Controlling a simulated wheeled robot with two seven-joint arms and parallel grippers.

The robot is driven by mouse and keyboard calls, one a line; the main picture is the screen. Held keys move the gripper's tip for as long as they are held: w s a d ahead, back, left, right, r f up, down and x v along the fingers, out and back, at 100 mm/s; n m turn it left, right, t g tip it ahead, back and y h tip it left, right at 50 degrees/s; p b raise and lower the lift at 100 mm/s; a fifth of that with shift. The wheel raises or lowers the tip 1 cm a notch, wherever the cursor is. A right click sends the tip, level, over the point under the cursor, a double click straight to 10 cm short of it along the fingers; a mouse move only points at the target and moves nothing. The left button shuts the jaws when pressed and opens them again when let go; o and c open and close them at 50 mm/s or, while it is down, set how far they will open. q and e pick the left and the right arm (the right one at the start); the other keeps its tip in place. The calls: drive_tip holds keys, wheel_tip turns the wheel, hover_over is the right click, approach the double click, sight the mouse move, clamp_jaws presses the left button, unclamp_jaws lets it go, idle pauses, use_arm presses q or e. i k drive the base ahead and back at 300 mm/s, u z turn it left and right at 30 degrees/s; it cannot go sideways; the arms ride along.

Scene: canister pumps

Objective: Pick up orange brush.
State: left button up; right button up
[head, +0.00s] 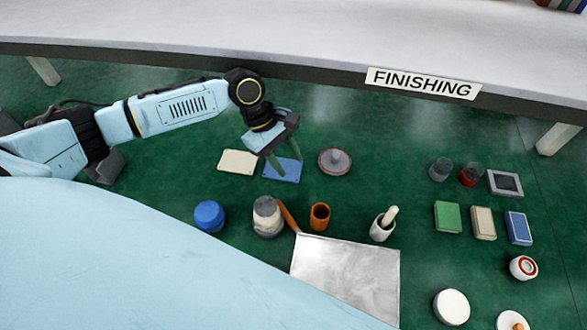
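A slim orange-brown stick (287,216), which may be the handle of the orange brush, leans between a grey-and-white jar and the corner of a metal sheet. I see no bristles on it. An orange-brown cup (319,216) stands just right of it. My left gripper (288,167) points down over a blue plate, above and behind the stick in the picture. Its two fingers are apart, with nothing visible between them. The exact gap to the plate is hard to tell. My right gripper is not in view.
The grey-and-white jar (267,216) and a blue lid (209,216) stand left of the stick. The metal sheet (345,275) lies in front. A cream plate (238,161), the blue plate (284,172) and a reddish round lid (335,161) lie behind. A white mortar (382,228) stands right.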

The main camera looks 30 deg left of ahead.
sight(286, 215)
drive_tip(key=k, duration=1.5)
